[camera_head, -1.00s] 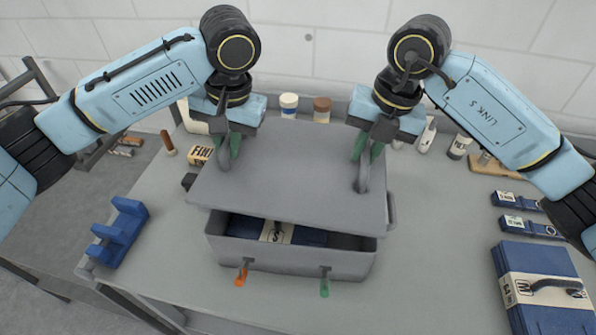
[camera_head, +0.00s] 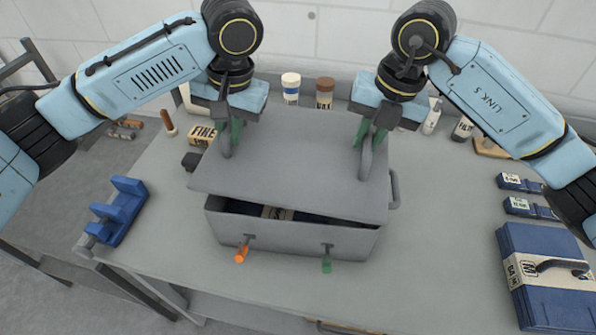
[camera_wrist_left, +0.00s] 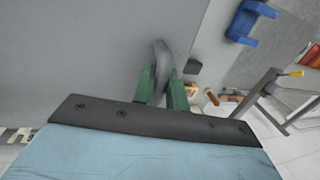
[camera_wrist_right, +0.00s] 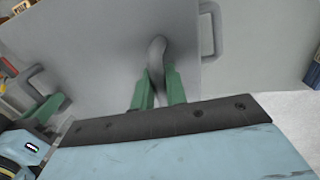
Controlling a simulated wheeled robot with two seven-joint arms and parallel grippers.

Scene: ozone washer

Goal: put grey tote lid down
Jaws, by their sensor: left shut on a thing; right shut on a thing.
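The grey tote lid (camera_head: 290,170) is a flat panel with an upright handle near each side. It lies over the grey tote (camera_head: 290,235), tilted, with a dark gap at the front. Dark blue and beige contents show through this gap. My left gripper (camera_head: 231,140) is shut on the lid's left handle, and the left wrist view (camera_wrist_left: 163,85) shows its green fingers around it. My right gripper (camera_head: 372,140) is shut on the lid's right handle, as the right wrist view (camera_wrist_right: 156,85) also shows. Whether the lid's rear edge touches the tote is hidden.
An orange latch (camera_head: 242,252) and a green latch (camera_head: 327,262) are on the tote's front. A blue holder (camera_head: 120,210) stands at the left table edge, a blue case (camera_head: 545,280) at the right. Bottles (camera_head: 324,92) stand behind.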

